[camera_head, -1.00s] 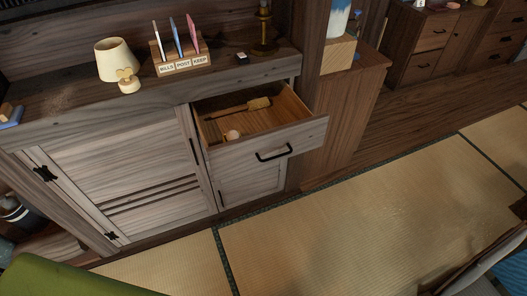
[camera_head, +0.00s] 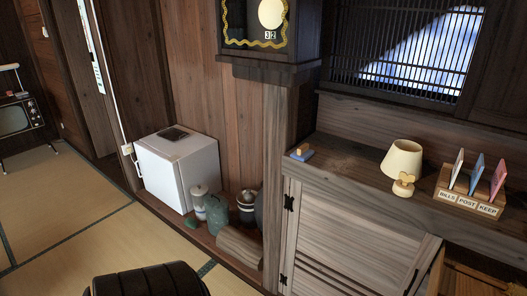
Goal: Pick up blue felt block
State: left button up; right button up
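A small blue block (camera_head: 301,155) with a tan wooden piece on top lies at the left end of the wooden cabinet top (camera_head: 345,160). It is small in the view, and I cannot make out its felt texture. The cabinet top around it is clear on its right side. Neither of my grippers is in view.
A cream lamp (camera_head: 402,162) and a letter rack (camera_head: 469,201) stand farther right on the cabinet. An open drawer (camera_head: 482,277) shows at the lower right edge. A white fridge (camera_head: 178,168), jars and a log (camera_head: 240,246) are left of the cabinet. Tatami (camera_head: 75,222) lies at left.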

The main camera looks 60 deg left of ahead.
aim_at(303, 153)
jog(key=u, duration=1.55)
